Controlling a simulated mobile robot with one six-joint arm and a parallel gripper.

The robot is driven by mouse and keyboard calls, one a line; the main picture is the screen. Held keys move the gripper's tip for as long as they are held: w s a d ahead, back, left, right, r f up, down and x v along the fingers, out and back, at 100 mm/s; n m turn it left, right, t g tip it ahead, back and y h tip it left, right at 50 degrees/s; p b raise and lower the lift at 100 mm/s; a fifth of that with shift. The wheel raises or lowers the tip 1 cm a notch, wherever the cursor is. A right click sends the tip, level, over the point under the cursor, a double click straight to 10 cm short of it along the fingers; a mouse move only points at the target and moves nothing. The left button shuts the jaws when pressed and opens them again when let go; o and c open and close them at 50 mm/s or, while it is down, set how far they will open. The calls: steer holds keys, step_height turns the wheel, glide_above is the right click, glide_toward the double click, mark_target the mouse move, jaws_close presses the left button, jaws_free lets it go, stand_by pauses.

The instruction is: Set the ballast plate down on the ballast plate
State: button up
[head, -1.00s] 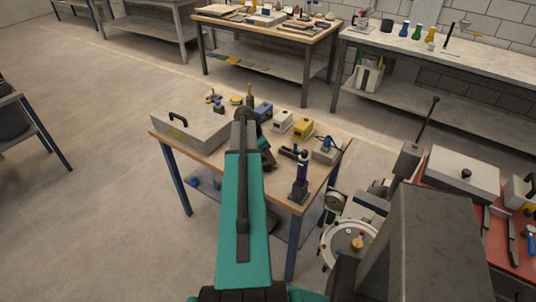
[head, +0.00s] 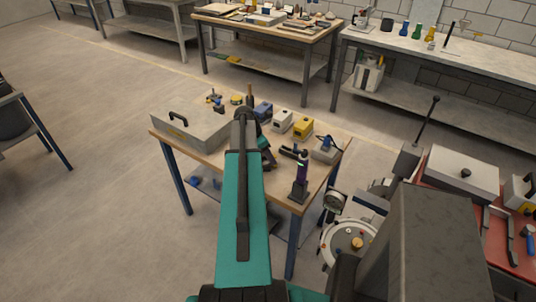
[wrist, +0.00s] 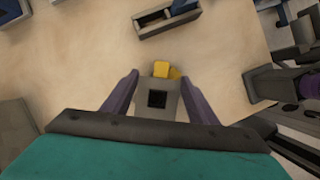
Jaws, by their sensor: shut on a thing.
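My gripper (wrist: 160,92) shows in the wrist view with its two purple fingers on either side of a small grey piece (wrist: 171,108) with a dark square in it. It is shut on this piece, which I take to be a ballast plate. A yellow piece (wrist: 161,69) shows just beyond the grey one. I cannot tell whether they touch or whether the yellow piece is the other ballast plate. In the head view my teal arm reaches over the wooden table (head: 215,158), and the fingers and held piece are hidden there.
A grey case (head: 188,128) stands at the table's left. A yellow box (head: 303,128) and a white box (head: 283,122) stand at the back. A dark upright tool (head: 300,180) is near the right front edge. In the wrist view, bare wood lies left of the gripper.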

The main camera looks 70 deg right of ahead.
steer(key=shift+f, duration=0.45)
stand_by(0.8)
steer(key=o, duration=1.2)
steer(key=shift+c, duration=0.2)
steer(key=shift+o, duration=0.4)
steer(key=o, duration=0.4)
steer(key=shift+r+p, duration=2.55)
steer(key=shift+r, duration=1.45)
